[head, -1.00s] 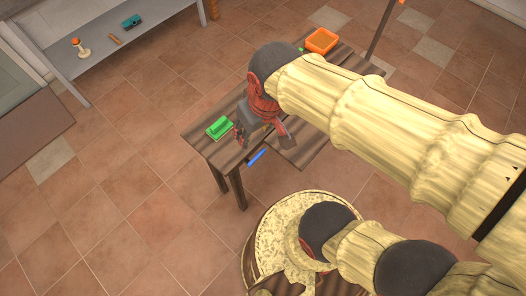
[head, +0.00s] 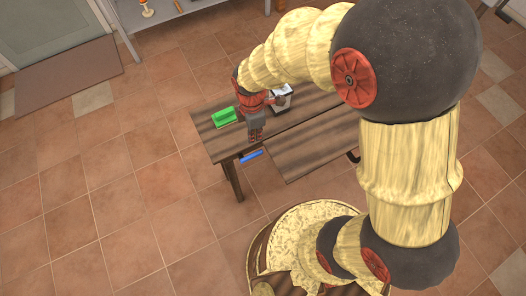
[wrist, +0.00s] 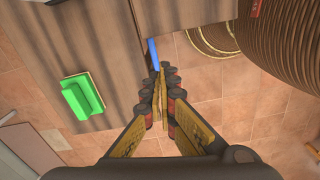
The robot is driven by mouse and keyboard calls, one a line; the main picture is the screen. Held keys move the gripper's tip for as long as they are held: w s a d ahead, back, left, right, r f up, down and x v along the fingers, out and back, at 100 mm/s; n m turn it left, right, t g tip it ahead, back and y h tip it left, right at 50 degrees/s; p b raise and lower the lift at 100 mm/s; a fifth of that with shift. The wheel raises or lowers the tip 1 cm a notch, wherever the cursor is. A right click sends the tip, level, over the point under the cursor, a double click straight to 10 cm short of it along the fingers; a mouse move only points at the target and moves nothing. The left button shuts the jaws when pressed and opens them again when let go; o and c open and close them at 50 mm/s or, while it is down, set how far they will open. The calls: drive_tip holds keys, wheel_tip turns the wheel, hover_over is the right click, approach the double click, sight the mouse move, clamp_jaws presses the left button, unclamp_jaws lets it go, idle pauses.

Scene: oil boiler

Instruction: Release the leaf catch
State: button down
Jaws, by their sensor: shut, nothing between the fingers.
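The wooden table (head: 215,145) has a leaf (head: 318,148) along its near side. A blue bar (head: 251,155), which looks like the leaf catch, sticks out at the table's near edge beside the leaf's left end. It also shows in the wrist view (wrist: 153,52), just beyond my fingertips. My gripper (head: 257,139) points down over that edge, shut and empty. In the wrist view its fingers (wrist: 162,72) meet close to the blue bar's near end. I cannot tell whether they touch it.
A green block-like object (head: 224,117) lies on the tabletop left of my gripper; it also shows in the wrist view (wrist: 82,97). A white and dark object (head: 281,98) stands on the table behind my arm. A grey bench (head: 150,15) is at the back.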

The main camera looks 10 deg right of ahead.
sight(257, 153)
drive_tip(key=shift+w+a+n, duration=0.1)
drive_tip(key=shift+w+n, duration=0.1)
drive_tip(key=shift+n, duration=0.8)
drive_tip(key=shift+f, duration=0.15)
wheel_tip(257, 153, down, 14)
drive_tip(key=b, duration=0.5)
drive_tip(key=shift+b, duration=0.3)
drive_tip(key=shift+w+d+f+p, duration=0.1)
drive_tip(key=shift+d+f+p, duration=0.3)
drive_tip(key=shift+p, duration=0.1)
drive_tip(key=shift+d+f, duration=0.1)
drive_tip(key=shift+f, duration=0.15)
drive_tip(key=shift+w+d+f+p, duration=0.15)
drive_tip(key=shift+f+p, duration=0.2)
drive_tip(key=shift+f, duration=0.2)
drive_tip(key=shift+s+d+f+p, duration=0.1)
drive_tip(key=shift+f+p, duration=0.2)
drive_tip(key=shift+f, duration=0.35)
